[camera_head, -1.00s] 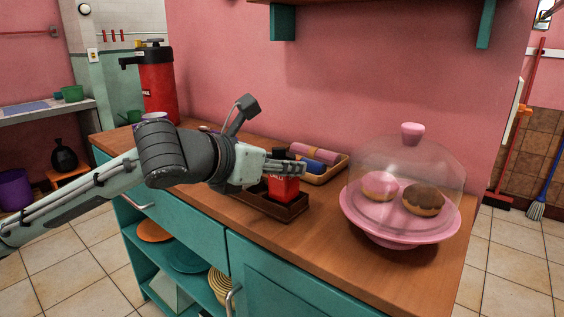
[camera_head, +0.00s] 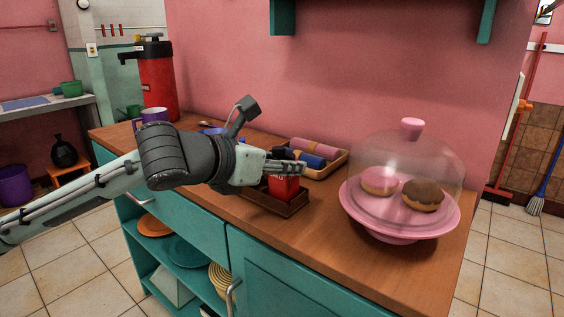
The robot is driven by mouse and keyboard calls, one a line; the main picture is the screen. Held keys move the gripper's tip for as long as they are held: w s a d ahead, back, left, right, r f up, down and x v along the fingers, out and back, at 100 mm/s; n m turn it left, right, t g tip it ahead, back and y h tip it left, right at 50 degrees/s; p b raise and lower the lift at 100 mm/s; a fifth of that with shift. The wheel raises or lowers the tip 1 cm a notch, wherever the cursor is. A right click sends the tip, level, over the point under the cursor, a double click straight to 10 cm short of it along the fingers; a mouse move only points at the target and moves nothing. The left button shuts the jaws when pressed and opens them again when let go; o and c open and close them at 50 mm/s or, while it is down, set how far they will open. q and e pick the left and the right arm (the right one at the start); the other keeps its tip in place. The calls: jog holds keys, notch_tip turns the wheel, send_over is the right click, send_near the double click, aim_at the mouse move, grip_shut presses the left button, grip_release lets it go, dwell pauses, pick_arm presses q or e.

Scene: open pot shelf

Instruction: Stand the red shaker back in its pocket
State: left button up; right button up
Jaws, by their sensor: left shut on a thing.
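The red shaker (camera_head: 284,187) is upright in the head view, its lower part at the dark brown wooden caddy (camera_head: 287,208) on the counter. My left gripper (camera_head: 290,168) is shut on the red shaker near its top. The gripper fingers and arm hide part of the shaker and the left part of the caddy. I cannot tell whether the shaker's base is fully down in the pocket. My right gripper is not in view.
A tray (camera_head: 328,169) with pink and blue rolls lies just behind the caddy. A pink cake stand (camera_head: 398,222) with a clear dome and donuts stands to the right. A red dispenser (camera_head: 158,80) stands at the back left. The counter's front right is clear.

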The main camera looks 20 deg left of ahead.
pick_arm(q)
jog(key=shift+f, duration=0.55)
jog(key=o, duration=1.4)
jog(key=shift+c, duration=0.2)
notch_tip(320, 180, up, 10)
